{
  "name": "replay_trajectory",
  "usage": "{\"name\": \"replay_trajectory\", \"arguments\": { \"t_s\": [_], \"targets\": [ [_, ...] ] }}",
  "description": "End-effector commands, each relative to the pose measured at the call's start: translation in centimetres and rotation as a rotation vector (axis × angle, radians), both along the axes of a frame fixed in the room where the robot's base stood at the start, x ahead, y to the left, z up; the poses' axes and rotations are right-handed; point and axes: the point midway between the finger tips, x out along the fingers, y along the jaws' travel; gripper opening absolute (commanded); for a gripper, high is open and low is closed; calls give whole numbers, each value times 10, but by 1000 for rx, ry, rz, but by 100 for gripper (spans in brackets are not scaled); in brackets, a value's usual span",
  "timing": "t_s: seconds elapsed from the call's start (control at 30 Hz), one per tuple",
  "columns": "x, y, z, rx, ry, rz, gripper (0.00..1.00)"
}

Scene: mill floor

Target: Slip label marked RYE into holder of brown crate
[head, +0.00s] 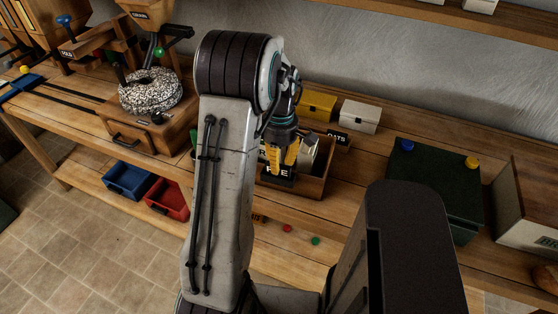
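My gripper (283,166), with yellow fingers, points down at the brown crate (316,184) on the bench. A dark label with white letters (278,172), of which I read "YE", is right at the fingertips, in front of the crate's near left part. I cannot tell whether the fingers are closed on it or whether it touches the crate. My arm and gripper cover the crate's left side, and its label holder cannot be made out. Something pale stands inside the crate.
Behind the crate are a yellow box (318,105), a white box (358,116) and an OATS label (338,137). A dark green box (434,185) stands to the right. A mill with a round stone (150,91) is at left. Red and green buttons lie near the front.

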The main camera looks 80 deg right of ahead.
Motion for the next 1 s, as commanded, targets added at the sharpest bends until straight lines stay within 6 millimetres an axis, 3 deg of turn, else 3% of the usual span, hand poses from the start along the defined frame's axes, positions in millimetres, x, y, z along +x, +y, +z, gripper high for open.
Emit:
{"name": "replay_trajectory", "arguments": {
  "t_s": [0.2,0.57,1.0],
  "targets": [
    [0,0,0,0,0,0,45],
    [0,-1,6,-3,0,0,45],
    [-1,-6,74,-6,1,0,45]
  ]
}}
